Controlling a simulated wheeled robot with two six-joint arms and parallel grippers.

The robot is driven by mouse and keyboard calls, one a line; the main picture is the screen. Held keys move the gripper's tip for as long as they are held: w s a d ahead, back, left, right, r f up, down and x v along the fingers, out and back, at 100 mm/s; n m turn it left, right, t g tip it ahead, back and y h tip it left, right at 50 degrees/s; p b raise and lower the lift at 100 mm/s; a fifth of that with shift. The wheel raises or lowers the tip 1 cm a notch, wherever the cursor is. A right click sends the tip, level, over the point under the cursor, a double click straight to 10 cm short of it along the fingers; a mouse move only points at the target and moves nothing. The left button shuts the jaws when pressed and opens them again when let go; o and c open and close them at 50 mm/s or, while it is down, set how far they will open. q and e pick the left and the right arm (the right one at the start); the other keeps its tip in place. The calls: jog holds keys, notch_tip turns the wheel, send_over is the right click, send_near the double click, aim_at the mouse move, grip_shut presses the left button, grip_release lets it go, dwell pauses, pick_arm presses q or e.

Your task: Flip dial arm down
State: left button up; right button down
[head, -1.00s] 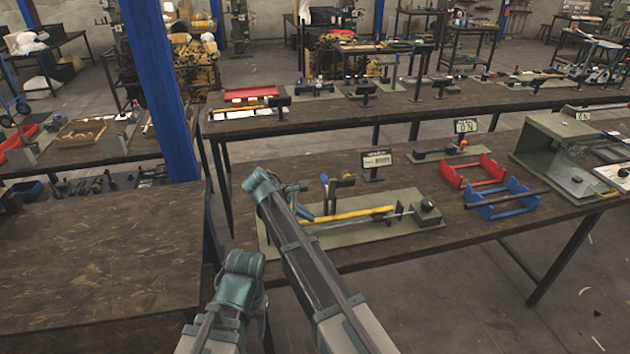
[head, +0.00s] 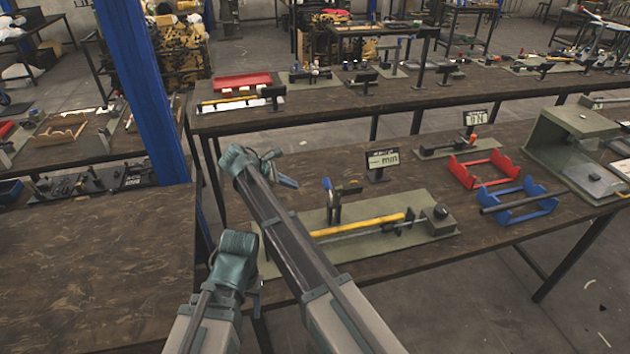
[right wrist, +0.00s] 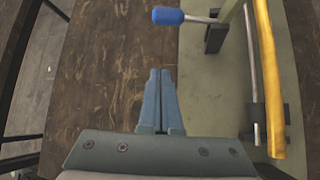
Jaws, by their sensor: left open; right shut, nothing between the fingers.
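The fixture is a grey-green base plate (head: 385,238) on the middle table, with a yellow bar (head: 360,226), an upright dark post (head: 334,208) and a block with a dark knob (head: 440,212). Which part is the dial arm is not clear. In the right wrist view, a blue-handled lever (right wrist: 168,16) sticks out left past the plate edge, ahead of my fingertips. My right gripper (head: 288,182) is shut and empty, left of the post; its fingers (right wrist: 160,75) are over bare wood, apart from the handle. My left gripper (head: 240,262) is low, its fingers mostly hidden by its wrist.
A small sign reading mm (head: 382,160) stands behind the plate. Red (head: 475,170) and blue (head: 518,200) cradles and a green housing (head: 575,145) are to the right. A bare wooden table (head: 90,260) is at the left, beside a blue column (head: 140,90).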

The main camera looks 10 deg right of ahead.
jog(key=shift+d+f, duration=0.1)
jog(key=b+x, duration=0.7)
jog(key=x, duration=0.3)
jog(key=shift+f, duration=0.1)
jog(key=r, duration=0.1)
jog(key=r+p, duration=0.1)
jog(key=d+p, duration=0.1)
jog(key=shift+s+r, duration=0.35)
jog(key=shift+r, duration=0.05)
jog(key=shift+s+d+r+p, duration=0.15)
jog(key=shift+d+r+p, duration=0.15)
jog(key=shift+r+p, duration=0.35)
jog(key=shift+f, duration=0.15)
jog(key=shift+s+r+t, duration=0.1)
jog(key=shift+r+t, duration=0.2)
